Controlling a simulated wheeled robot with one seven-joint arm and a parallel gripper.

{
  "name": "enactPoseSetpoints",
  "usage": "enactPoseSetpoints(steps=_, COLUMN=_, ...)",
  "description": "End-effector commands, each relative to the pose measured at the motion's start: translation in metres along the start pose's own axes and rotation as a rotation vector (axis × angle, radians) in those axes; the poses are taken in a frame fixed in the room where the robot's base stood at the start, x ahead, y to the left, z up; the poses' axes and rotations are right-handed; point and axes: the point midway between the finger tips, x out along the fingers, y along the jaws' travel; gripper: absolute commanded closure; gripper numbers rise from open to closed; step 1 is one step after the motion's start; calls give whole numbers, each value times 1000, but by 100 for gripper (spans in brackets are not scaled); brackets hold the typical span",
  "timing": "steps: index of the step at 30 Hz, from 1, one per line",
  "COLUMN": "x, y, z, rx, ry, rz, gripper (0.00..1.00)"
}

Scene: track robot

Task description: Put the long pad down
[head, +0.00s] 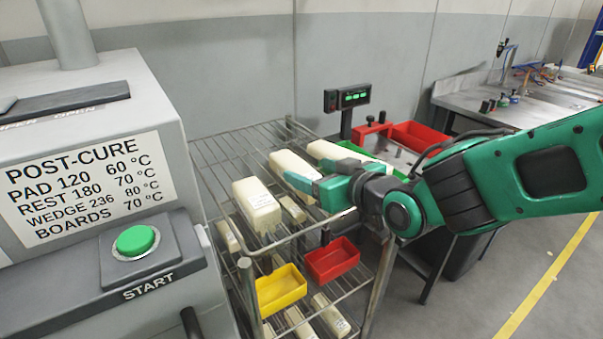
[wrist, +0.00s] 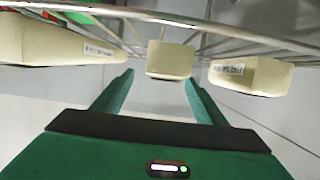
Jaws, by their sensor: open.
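Several long cream pads lie on the top wire shelf of the rack (head: 210,165). The middle pad (head: 287,162) lies at the open fingers of my gripper (head: 306,171). In the wrist view the middle pad (wrist: 170,58) shows end-on, in line with the gap between the fingertips (wrist: 159,77). Whether the fingers overlap its end is unclear. A labelled pad (head: 257,207) lies nearer the front left, and another pad (head: 334,151) lies behind to the right. Labels are too small to read, so I cannot tell which is the long pad. Nothing is gripped.
A lower shelf holds more pads (head: 300,322). A yellow bin (head: 281,290) and a red bin (head: 332,260) are at the rack's front. The grey post-cure machine (head: 90,100) stands close left. A steel bench (head: 480,100) is at the back right.

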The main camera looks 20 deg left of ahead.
Motion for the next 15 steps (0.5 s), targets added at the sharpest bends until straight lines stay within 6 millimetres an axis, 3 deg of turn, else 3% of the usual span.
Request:
enactPoseSetpoints(steps=8, x=18, y=-2, z=0, rx=-1, ry=0, rz=-1, gripper=34)
enactPoseSetpoints(steps=15, x=50, y=-5, z=-2, rx=-1, ry=0, rz=-1, gripper=34)
